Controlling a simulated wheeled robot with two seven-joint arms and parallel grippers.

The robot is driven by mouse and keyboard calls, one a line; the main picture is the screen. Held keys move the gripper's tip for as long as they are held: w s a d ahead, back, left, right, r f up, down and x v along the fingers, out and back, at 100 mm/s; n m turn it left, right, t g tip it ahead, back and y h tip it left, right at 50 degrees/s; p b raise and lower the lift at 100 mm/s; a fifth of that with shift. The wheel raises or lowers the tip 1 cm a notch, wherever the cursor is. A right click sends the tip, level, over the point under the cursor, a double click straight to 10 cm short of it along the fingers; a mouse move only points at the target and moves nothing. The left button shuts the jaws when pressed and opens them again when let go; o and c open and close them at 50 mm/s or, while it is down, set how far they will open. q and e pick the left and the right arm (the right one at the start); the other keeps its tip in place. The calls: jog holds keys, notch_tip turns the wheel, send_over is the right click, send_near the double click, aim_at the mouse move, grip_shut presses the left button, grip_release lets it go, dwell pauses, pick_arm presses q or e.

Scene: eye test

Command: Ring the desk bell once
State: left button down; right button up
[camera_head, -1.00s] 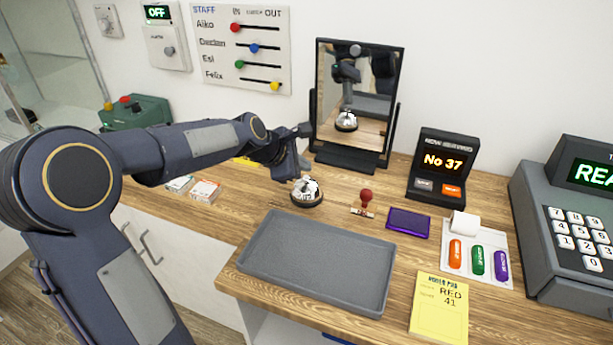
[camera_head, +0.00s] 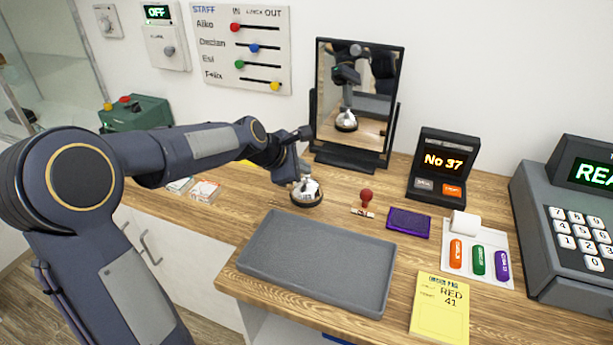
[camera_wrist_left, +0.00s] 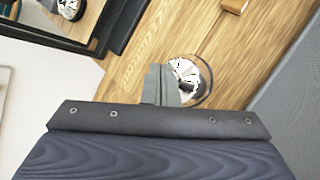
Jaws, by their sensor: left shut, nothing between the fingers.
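The desk bell (camera_head: 308,192) is a silver dome on a dark round base, standing on the wooden counter behind the grey tray. My left gripper (camera_head: 303,179) is shut and empty, pointing down at the top of the bell. Its fingertips are at the dome's top; I cannot tell whether they touch it. In the left wrist view the shut fingers (camera_wrist_left: 162,86) overlap the left part of the bell (camera_wrist_left: 190,78). The mirror also reflects the bell with the gripper right above it. My right gripper is not in view.
A grey tray (camera_head: 262,266) lies in front of the bell. A mirror (camera_head: 318,120) stands behind it. Bare counter surrounds the bell.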

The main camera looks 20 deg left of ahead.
pick_arm(q)
jog(key=shift+f, duration=0.45)
dwell(0.3)
jog(key=shift+r, duration=0.1)
jog(key=shift+r+p, duration=0.7)
jog(key=shift+r, duration=0.05)
notch_tip(320, 180, up, 5)
jog(key=p, duration=0.5)
dwell(0.3)
dwell(0.5)
